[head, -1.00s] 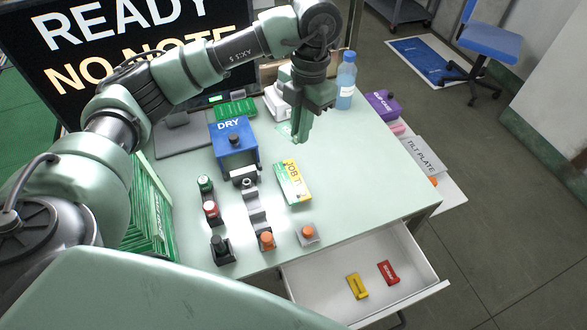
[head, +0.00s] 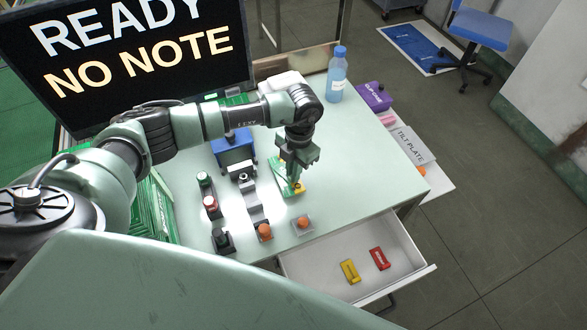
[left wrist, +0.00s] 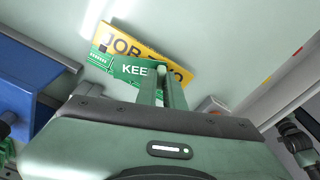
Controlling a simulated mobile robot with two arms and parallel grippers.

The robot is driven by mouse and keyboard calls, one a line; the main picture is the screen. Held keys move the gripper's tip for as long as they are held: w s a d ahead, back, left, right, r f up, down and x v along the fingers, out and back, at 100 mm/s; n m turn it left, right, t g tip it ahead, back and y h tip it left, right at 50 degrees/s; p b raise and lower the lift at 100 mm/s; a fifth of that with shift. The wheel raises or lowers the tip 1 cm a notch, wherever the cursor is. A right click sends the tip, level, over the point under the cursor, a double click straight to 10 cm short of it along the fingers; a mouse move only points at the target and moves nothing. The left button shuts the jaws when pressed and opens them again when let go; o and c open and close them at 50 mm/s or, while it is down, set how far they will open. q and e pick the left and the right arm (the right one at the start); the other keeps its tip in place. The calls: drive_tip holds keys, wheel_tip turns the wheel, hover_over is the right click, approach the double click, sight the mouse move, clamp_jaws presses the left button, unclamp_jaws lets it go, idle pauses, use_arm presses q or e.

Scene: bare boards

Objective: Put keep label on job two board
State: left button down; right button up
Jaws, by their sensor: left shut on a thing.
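My left gripper (head: 292,180) is shut on the green keep label (left wrist: 131,71), whose white letters "KEE" show in the left wrist view. The rest of its word is hidden by a finger. The job two board (left wrist: 113,43) is yellow and green and lies tilted on the table behind the label in that view. The label overlaps the board's lettering; I cannot tell whether they touch. In the head view the gripper is over the board (head: 299,188) and hides much of it.
A blue "DRY" box (head: 236,155) stands left of the board. Several buttons, including an orange one (head: 304,223), stand nearer the front. An open drawer (head: 400,262) holds a yellow (head: 350,271) and a red piece (head: 379,258). A blue bottle (head: 337,77) stands behind.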

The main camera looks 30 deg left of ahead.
use_arm(q)
drive_tip(key=shift+f, duration=0.1)
drive_tip(key=shift+f, duration=0.1)
drive_tip(key=c, duration=1.5)
unclamp_jaws()
drive_tip(key=shift+r, duration=0.2)
drive_tip(key=shift+w+r, duration=0.1)
drive_tip(key=shift+r, duration=0.1)
drive_tip(key=shift+w+d+r+b, duration=0.15)
drive_tip(key=shift+r+b, duration=0.55)
drive_tip(key=shift+r, duration=1.2)
drive_tip(key=shift+w+r+b, duration=0.25)
drive_tip(key=shift+r+b, duration=0.45)
drive_tip(key=shift+r, duration=1.25)
drive_tip(key=shift+w+d+r+b, duration=0.15)
drive_tip(key=shift+r+b, duration=0.55)
drive_tip(key=shift+r, duration=1.2)
